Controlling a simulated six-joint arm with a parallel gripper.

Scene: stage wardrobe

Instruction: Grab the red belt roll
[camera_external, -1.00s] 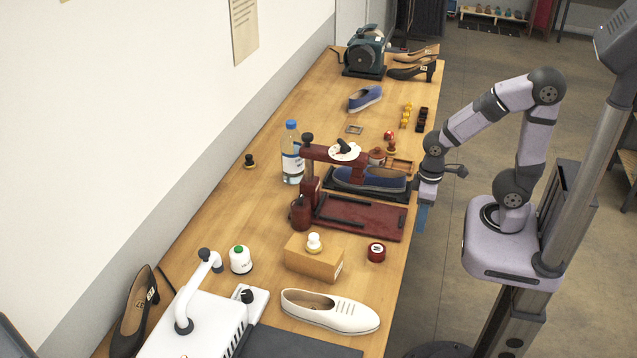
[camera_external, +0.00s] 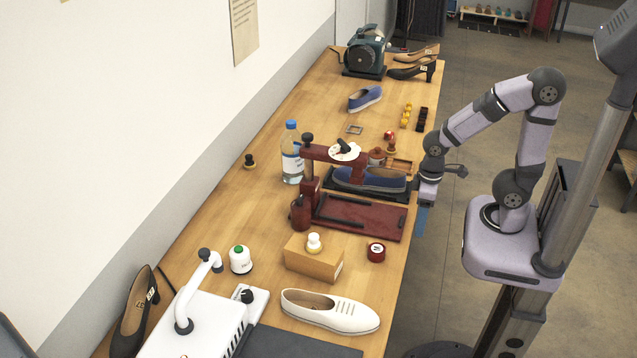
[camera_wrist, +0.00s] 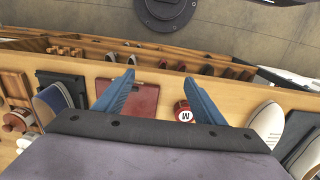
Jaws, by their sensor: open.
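The red belt roll (camera_external: 376,251), a short red cylinder with a pale mark on it, stands on the wooden bench near its right edge. In the wrist view the roll (camera_wrist: 182,113) shows a white label with a dark "M", just inside the right finger and partly beside it. My gripper (camera_external: 421,217) hangs just off the bench's right edge, farther along the bench than the roll and apart from it. In the wrist view my gripper (camera_wrist: 159,77) has its two blue fingers spread wide with nothing held between them.
A dark red press base (camera_external: 360,216) lies left of my gripper, with a blue shoe (camera_external: 370,179) behind it. Bare wood surrounds the roll.

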